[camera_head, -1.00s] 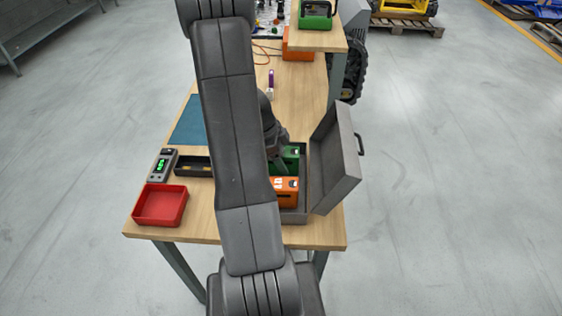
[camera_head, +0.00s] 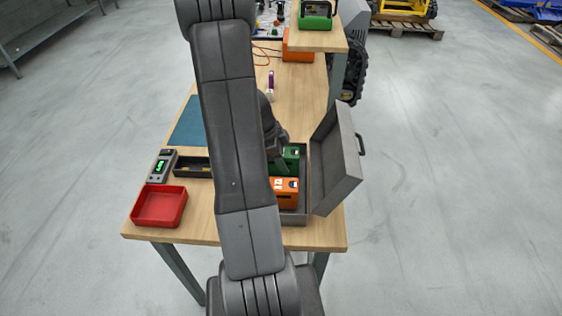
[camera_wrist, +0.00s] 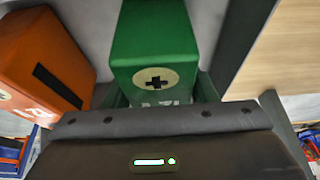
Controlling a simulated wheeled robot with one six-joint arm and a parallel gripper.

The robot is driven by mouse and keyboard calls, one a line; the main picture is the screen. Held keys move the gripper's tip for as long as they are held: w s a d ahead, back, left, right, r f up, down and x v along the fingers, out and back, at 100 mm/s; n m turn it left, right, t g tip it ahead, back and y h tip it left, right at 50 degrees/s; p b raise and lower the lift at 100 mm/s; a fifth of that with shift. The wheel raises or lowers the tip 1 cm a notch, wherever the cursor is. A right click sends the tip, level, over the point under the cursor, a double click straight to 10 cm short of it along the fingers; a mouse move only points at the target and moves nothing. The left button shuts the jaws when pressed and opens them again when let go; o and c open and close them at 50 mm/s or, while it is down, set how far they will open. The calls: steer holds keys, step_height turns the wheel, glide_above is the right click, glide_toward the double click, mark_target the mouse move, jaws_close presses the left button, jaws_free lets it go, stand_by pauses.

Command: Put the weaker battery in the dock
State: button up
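A green battery (camera_head: 291,158) and an orange battery (camera_head: 285,192) sit in an open grey case (camera_head: 293,217) at the right front of the table. In the wrist view the green battery (camera_wrist: 152,45) is straight ahead, with a plus mark on a pale disc. The orange battery (camera_wrist: 45,62) is to its left. My gripper (camera_head: 279,157) is over the case at the green battery. Its fingers are largely hidden, so I cannot tell whether they are open or closed on it. I cannot make out charge levels on the batteries or identify the dock with certainty.
The case lid (camera_head: 336,165) stands open on the right. A red tray (camera_head: 159,207), a small meter with a green display (camera_head: 161,166) and a dark tray (camera_head: 192,173) are at the left. An orange unit (camera_head: 298,46) and a raised shelf (camera_head: 318,41) stand at the back.

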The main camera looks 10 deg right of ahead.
jaws_close()
steer(key=shift+r, duration=0.15)
